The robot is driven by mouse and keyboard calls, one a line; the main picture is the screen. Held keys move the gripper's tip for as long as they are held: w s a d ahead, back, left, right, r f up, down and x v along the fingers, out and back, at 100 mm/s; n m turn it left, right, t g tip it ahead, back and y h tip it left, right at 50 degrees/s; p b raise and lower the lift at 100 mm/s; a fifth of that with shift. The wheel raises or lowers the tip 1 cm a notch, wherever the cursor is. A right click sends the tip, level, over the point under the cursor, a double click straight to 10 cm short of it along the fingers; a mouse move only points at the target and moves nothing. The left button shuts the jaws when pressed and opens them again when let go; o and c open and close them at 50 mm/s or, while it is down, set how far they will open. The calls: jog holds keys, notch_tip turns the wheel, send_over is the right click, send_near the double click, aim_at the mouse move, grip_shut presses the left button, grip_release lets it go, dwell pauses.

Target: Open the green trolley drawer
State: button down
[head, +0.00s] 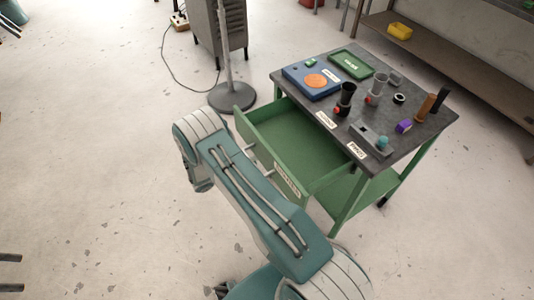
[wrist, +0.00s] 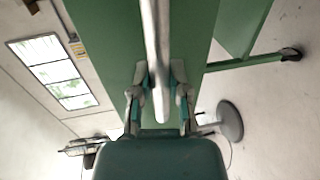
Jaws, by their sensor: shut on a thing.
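The green trolley drawer (head: 300,142) stands pulled out from under the grey top of the trolley (head: 415,130). Its inside looks empty. The drawer front bears a pale label (head: 287,180), and my arm covers part of that front in the head view. In the wrist view, my gripper (wrist: 160,92) is shut on the pale metal drawer handle (wrist: 155,40), which runs between the fingers. The green drawer front (wrist: 110,40) fills the area behind the handle. My gripper is hidden behind my arm in the head view.
On the trolley top are a blue box with an orange disc (head: 316,81), a green tray (head: 351,65), a black cup (head: 346,95) and a purple block (head: 404,127). A round stand base (head: 232,97) is behind the drawer.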

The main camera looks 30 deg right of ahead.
jog(key=shift+s+a+f, duration=0.1)
jog(key=shift+a, duration=0.55)
jog(key=shift+s+a+f, duration=0.1)
jog(key=shift+a, duration=0.5)
jog(key=c, duration=0.6)
grip_release()
jog(key=shift+w+r, duration=0.1)
jog(key=w+v, duration=0.1)
jog(key=v, duration=1.1)
jog(key=shift+s, duration=0.4)
